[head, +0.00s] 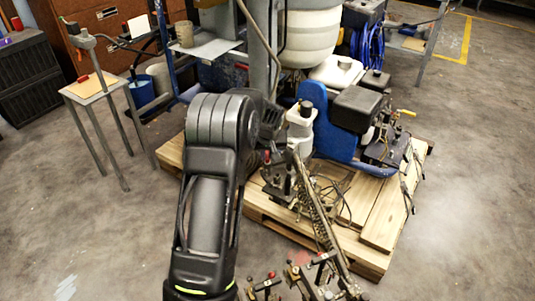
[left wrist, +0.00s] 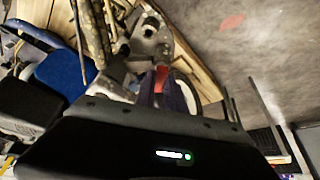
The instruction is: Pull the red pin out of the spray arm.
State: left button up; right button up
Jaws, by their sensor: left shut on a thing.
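The red pin (head: 267,156) shows as a small red spot at the upper end of the spray arm (head: 318,215). The spray arm is a long dark arm that slants down over the front of the pallet. My left gripper (head: 271,146) is at the pin, partly hidden behind my own arm. In the left wrist view the red pin (left wrist: 161,77) lies between the fingertips of my left gripper (left wrist: 163,88), which is shut on it. Grey metal parts sit just beyond the pin. I cannot tell how far the pin sits in its hole. My right gripper is not in view.
The striper's blue frame (head: 330,125), white bottle (head: 300,125) and black box (head: 358,108) stand close to the right of my gripper on a wooden pallet (head: 385,215). A small side table (head: 95,85) stands at the left. Open concrete floor lies left and right.

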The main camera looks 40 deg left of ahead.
pick_arm(q)
grip_shut()
jog(key=shift+r, duration=0.3)
jog(key=shift+r+p, duration=0.35)
jog(key=shift+r, duration=0.05)
jog(key=shift+r, duration=0.1)
dwell(0.4)
jog(key=shift+r+p, duration=0.35)
jog(key=shift+r, duration=0.05)
jog(key=shift+s+d+r+p, duration=0.1)
jog(key=shift+r+p, duration=0.8)
jog(key=shift+r, duration=0.5)
jog(key=shift+s+d+r+p, duration=0.1)
jog(key=shift+r+p, duration=0.8)
jog(key=shift+r, duration=0.45)
